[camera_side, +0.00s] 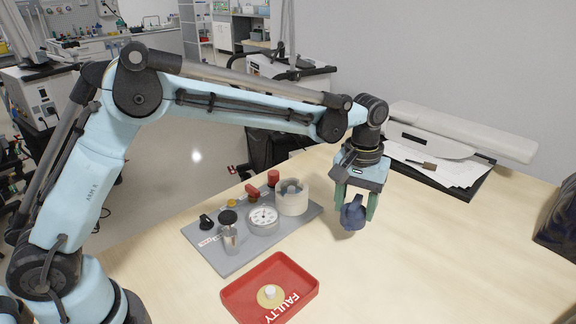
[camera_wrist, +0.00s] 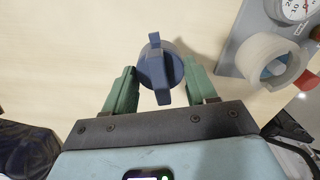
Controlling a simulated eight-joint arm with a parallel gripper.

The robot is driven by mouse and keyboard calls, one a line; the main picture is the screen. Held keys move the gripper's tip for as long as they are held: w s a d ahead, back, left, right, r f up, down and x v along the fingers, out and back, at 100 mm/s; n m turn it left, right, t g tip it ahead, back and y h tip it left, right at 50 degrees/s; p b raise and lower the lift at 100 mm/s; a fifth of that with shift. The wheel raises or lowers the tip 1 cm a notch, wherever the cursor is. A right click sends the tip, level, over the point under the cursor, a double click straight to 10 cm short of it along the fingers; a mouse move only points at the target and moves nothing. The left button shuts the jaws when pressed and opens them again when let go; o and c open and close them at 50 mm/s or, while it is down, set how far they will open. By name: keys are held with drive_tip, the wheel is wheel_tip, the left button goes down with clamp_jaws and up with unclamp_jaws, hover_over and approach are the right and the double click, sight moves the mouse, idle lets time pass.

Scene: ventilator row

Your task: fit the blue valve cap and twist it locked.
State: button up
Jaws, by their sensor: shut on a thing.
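The blue valve cap (camera_side: 353,214) is a dark blue round piece with a raised cross-grip. It is between the green fingers of my gripper (camera_side: 356,205), which is shut on it. In the wrist view the cap (camera_wrist: 157,70) sits between the two fingertips of my gripper (camera_wrist: 160,82). The cap is over the bare table, right of the grey panel (camera_side: 222,257). A translucent white cylindrical housing (camera_side: 292,203) stands at the panel's right end, apart from the cap. In the wrist view the housing (camera_wrist: 262,62) is at the right, with a blue-grey part and a red part visible there.
The panel also carries a dial gauge (camera_side: 263,219), a clear black-topped cylinder (camera_side: 230,238) and red knobs (camera_side: 273,178). A red tray (camera_side: 234,294) marked FAULTY holds a pale disc. A black tray with papers (camera_side: 446,172) lies behind at right.

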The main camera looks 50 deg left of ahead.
drive_tip(key=s+d+r, duration=0.4)
drive_tip(key=d, duration=0.1)
drive_tip(key=m, duration=0.4)
hover_over(292, 187)
drive_tip(key=shift+f, duration=0.9)
drive_tip(key=shift+f, duration=1.75)
idle(1.9)
idle(0.4)
drive_tip(key=m, duration=0.4)
drive_tip(key=m, duration=0.4)
drive_tip(key=shift+m, duration=0.4)
